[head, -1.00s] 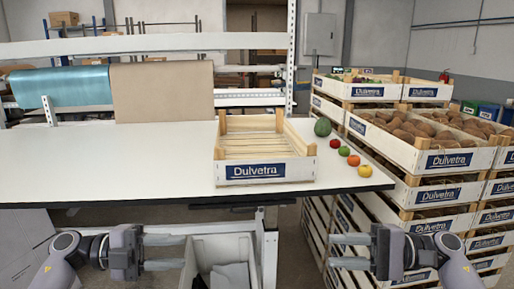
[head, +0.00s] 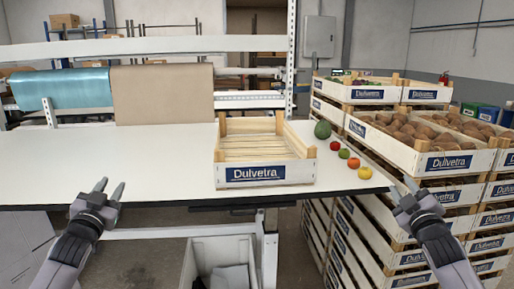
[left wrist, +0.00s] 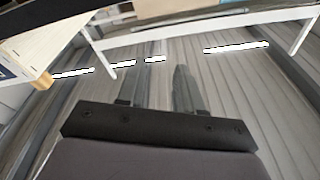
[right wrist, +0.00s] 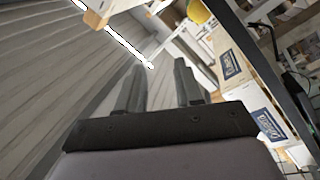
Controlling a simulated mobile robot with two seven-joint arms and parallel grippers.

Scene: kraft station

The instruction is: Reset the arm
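My left gripper (head: 108,190) is at the front left of the white table, its fingers apart and pointing up and away. In the left wrist view its two fingers (left wrist: 160,88) are apart with nothing between them. My right gripper (head: 400,188) is just past the table's front right corner, close to the stacked crates. In the right wrist view its fingers (right wrist: 158,85) are apart and empty. Whether the right gripper touches anything cannot be told.
The table (head: 150,170) holds an empty wooden crate (head: 265,173), an avocado-like green fruit (head: 322,130) and several small round fruits or vegetables (head: 354,162). Stacked crates (head: 420,165) of brown produce stand at right. A grey bin (head: 215,262) is below the table.

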